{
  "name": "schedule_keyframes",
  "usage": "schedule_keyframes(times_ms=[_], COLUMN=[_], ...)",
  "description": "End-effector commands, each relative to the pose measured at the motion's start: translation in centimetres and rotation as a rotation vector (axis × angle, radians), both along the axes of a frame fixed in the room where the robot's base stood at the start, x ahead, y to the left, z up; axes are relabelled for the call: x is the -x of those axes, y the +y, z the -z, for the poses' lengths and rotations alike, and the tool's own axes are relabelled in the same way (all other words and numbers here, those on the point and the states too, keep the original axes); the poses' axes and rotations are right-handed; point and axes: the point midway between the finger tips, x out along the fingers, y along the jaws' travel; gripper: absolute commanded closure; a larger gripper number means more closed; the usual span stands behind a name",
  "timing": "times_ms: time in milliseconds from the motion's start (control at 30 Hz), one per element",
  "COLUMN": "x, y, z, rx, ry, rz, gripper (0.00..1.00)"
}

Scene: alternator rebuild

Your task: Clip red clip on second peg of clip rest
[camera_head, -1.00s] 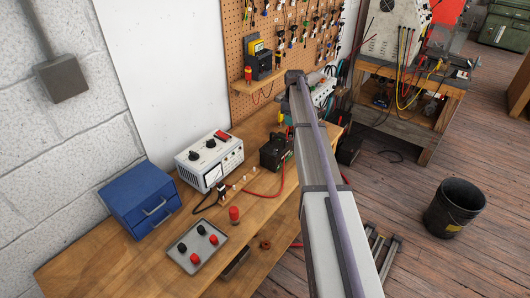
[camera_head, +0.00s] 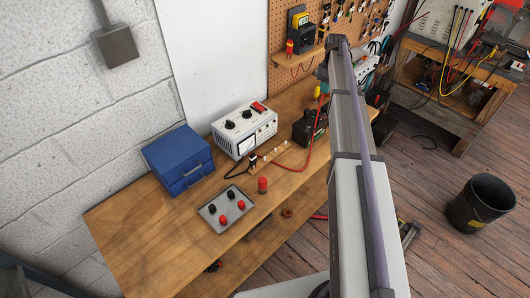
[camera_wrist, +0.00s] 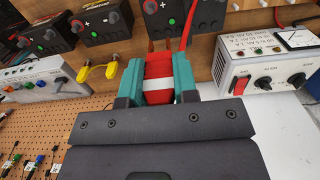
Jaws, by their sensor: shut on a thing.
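In the wrist view, my gripper (camera_wrist: 158,88) is shut on the red clip (camera_wrist: 158,68), which has a white band across it. A red cable (camera_wrist: 188,22) runs up from near the clip. In the head view, the clip rest is a row of small pale pegs (camera_head: 267,151) on the bench in front of the white charger. A black clip (camera_head: 252,161) is at its left end. The arm hides my gripper and the held clip in the head view.
The white charger (camera_head: 244,128) stands behind the pegs, with a black battery (camera_head: 309,127) to their right. A blue box (camera_head: 178,158), a grey tray (camera_head: 210,218) and a red cylinder (camera_head: 263,185) are nearby. The bench front (camera_head: 150,235) is mostly clear. Dark boxes (camera_wrist: 100,22) lie beyond the clip.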

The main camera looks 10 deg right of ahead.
Motion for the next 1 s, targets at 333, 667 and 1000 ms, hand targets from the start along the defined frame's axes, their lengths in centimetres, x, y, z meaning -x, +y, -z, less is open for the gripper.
schedule_keyframes(times_ms=[333,667,1000], x=[3.7,7.4,10.2], y=[8.9,18.8,26.5], z=[0.3,0.3,0.3], rx=[0.0,0.0,0.001], ry=[0.0,0.0,-0.001], rz=[-0.003,-0.003,-0.002], gripper=[0.84,0.84,0.84])
